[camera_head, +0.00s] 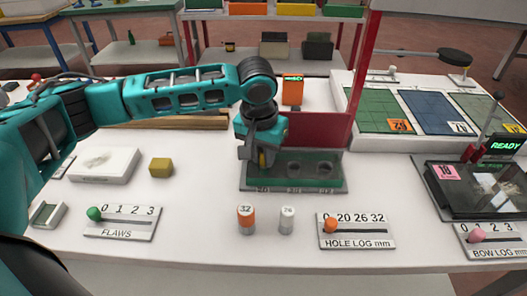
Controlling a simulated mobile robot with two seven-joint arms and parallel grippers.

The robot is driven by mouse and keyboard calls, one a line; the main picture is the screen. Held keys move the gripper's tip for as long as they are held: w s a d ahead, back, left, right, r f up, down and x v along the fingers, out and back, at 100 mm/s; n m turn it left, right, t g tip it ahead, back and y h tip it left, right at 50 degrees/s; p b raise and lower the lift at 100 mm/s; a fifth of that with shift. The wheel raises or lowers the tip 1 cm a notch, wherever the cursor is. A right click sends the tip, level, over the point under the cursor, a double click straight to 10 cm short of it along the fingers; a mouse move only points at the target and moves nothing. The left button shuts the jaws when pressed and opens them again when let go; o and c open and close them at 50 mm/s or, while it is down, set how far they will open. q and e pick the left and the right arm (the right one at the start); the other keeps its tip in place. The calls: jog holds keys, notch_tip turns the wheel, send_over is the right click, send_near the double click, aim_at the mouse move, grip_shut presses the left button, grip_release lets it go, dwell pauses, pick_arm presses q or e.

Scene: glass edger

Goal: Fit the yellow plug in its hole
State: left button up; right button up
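My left gripper (262,160) points down over the left part of the green gauge block (306,186), which carries marks that look like 20, 26 and 32 along its front edge. It appears shut on the yellow plug (262,158), of which only a small yellow part shows between the fingers. The plug is at the block's left position. The gripper hides the hole there, so I cannot tell whether the plug is in it or above it. Two round holes show to the right, the middle one (293,169) and the right one (325,168). My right gripper is not in view.
An orange-topped plug (246,220) marked 32 and a white plug (287,220) stand in front of the block. A red panel (318,131) rises behind it. Slider plates FLAWS (121,223) and HOLE LOG (357,232) lie near the front edge. A yellow block (161,167) lies left.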

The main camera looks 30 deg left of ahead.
pick_arm(q)
jog(key=o, duration=0.5)
jog(key=shift+c, duration=0.2)
jog(key=shift+r, duration=0.1)
notch_tip(320, 180, up, 12)
jog(key=s+p, duration=0.1)
jog(key=shift+s, duration=0.4)
